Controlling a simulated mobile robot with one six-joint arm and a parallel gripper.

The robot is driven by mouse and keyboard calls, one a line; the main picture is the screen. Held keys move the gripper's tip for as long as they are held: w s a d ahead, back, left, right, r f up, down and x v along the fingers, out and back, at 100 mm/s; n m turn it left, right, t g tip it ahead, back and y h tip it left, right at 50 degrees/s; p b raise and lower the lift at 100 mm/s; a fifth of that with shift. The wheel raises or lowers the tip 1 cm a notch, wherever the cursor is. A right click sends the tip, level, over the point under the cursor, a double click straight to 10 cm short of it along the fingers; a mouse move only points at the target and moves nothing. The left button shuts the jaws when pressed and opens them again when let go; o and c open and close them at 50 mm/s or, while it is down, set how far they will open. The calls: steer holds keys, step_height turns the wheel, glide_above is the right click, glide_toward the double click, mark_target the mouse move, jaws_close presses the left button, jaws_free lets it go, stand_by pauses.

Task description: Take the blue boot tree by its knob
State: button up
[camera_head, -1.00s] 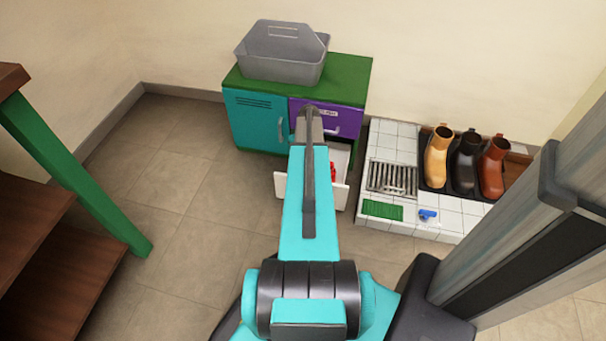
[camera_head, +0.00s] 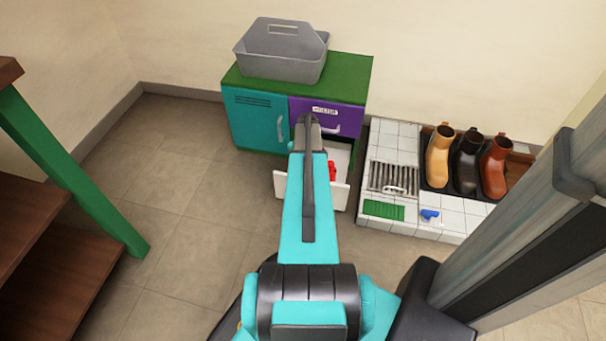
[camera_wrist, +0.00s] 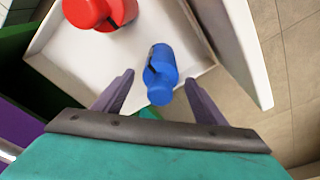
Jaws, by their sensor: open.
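The blue boot tree (camera_wrist: 160,65) lies in the white open drawer (camera_wrist: 75,50) in the wrist view. Its rounded knob end (camera_wrist: 160,95) points towards my gripper (camera_wrist: 160,77). My gripper is open, with one finger on each side of the boot tree's near end. I cannot tell how far above it the fingertips are. A red boot tree (camera_wrist: 92,12) lies in the same drawer, up and left of the blue one. In the head view my arm hides the blue boot tree, and only a bit of red (camera_head: 332,171) shows in the drawer.
The drawer belongs to a green-topped cabinet (camera_head: 345,66) with a grey caddy (camera_head: 280,72) on top. At right, a tiled stand (camera_head: 455,228) holds three boots, a grate (camera_head: 390,175) and a small blue item (camera_head: 429,214). A wooden shelf unit (camera_head: 90,240) stands at left.

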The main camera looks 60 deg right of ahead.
steer(key=shift+w+f, duration=0.15)
steer(key=shift+f, duration=0.65)
steer(key=c, duration=1.3)
steer(key=shift+o, duration=0.2)
steer(key=shift+r, duration=0.15)
steer(key=shift+r+p, duration=1.65)
steer(key=shift+r, duration=3.25)
